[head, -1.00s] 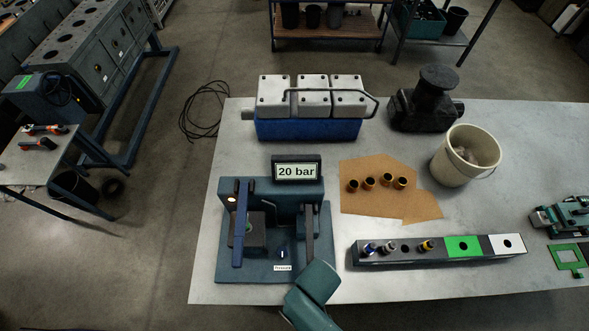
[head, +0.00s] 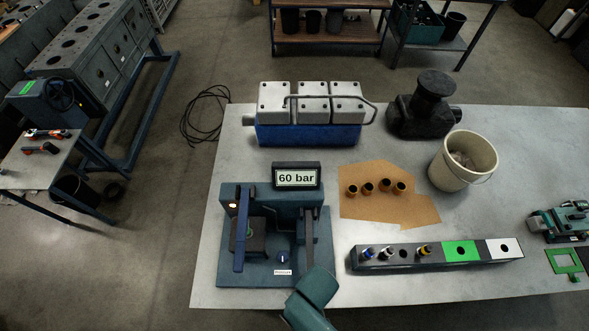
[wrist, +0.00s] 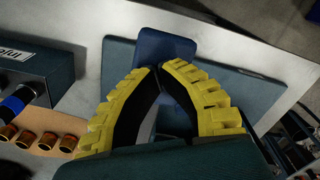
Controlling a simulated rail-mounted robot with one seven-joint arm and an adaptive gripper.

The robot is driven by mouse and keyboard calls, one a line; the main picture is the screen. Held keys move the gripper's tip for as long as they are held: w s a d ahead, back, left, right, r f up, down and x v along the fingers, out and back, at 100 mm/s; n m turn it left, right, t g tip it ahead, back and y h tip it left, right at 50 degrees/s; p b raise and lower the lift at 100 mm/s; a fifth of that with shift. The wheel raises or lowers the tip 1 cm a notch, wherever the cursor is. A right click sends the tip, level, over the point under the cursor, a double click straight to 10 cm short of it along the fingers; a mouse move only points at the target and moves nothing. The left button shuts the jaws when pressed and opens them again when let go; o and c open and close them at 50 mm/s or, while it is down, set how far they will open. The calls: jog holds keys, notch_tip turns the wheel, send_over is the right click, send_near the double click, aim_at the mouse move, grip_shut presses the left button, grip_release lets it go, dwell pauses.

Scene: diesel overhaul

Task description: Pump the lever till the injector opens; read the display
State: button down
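The test stand (head: 225,272) is at the front left of the bench. Its display (head: 297,177) reads 60 bar. My gripper is hidden in the head view behind my teal arm, by the stand's front right. In the wrist view, my gripper (wrist: 157,68) has its yellow fingers curved together, tips nearly meeting, over a blue lever handle (wrist: 165,47). The fingers look shut; contact with the handle is unclear. I cannot make out an injector in the stand.
A rack (head: 370,266) with several injectors and green and white sections lies right of the stand. Copper-coloured sleeves (head: 367,187) sit on a brown sheet (head: 410,212). A bucket (head: 462,160), a dark casting (head: 423,110) and a blue-based engine head (head: 310,135) stand behind.

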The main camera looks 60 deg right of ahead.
jog(key=shift+r+p, duration=0.55)
jog(key=shift+r, duration=0.35)
jog(key=shift+s+a+r, duration=0.1)
jog(key=shift+r, duration=1.05)
jog(key=shift+s+a+r, duration=0.1)
jog(key=shift+r, duration=1)
jog(key=shift+w, duration=0.1)
jog(key=shift+f, duration=0.1)
jog(key=shift+w+d+f+b, duration=0.15)
jog(key=shift+f+b, duration=1.2)
jog(key=shift+f, duration=1.1)
jog(key=shift+s+d+f+b, duration=0.15)
jog(key=shift+f+b, duration=1.15)
jog(key=shift+f, duration=1.1)
jog(key=r+p, duration=0.1)
jog(key=r, duration=0.1)
jog(key=r+p, duration=0.1)
jog(key=p, duration=0.1)
jog(key=r+p, duration=0.2)
jog(key=shift+a+r, duration=0.25)
jog(key=shift+r, duration=0.1)
jog(key=shift+a+r, duration=0.15)
jog(key=shift+r, duration=1.95)
